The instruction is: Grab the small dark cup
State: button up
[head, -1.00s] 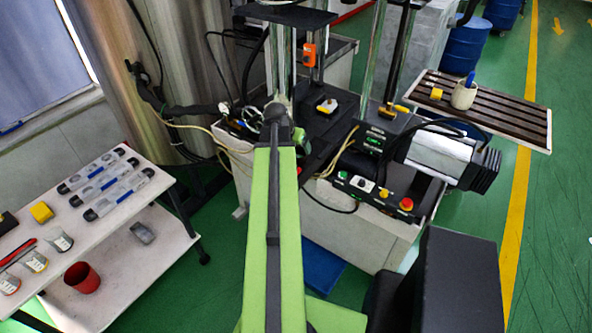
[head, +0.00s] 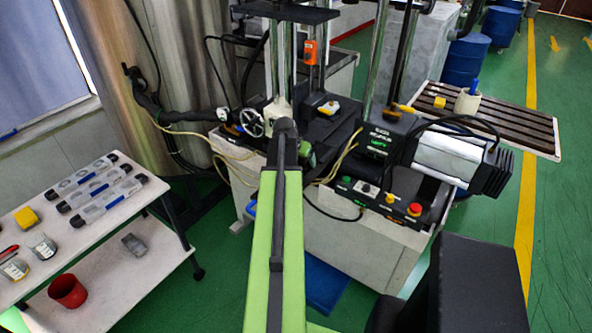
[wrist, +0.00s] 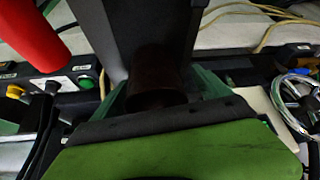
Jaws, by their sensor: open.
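The small dark cup (wrist: 155,78) shows in the wrist view as a dark brown cylinder in the upper middle. It lies between the two green fingers of my gripper (wrist: 160,92), which are apart on either side of it. Whether the fingers touch the cup, I cannot tell. Its lower end is partly covered by the dark edge of my gripper. In the head view my arm reaches forward to the machine, and I cannot make out the cup there.
The machine's control panel (head: 385,200) with coloured buttons is right of my arm. Two upright columns and a motor (head: 450,158) stand nearby. A white cart (head: 125,205) is at left with a red cup (head: 67,291) on its lower shelf. A slatted table (head: 510,125) is at right.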

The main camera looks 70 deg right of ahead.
jog(key=c, duration=1.5)
jog(key=shift+r, duration=0.1)
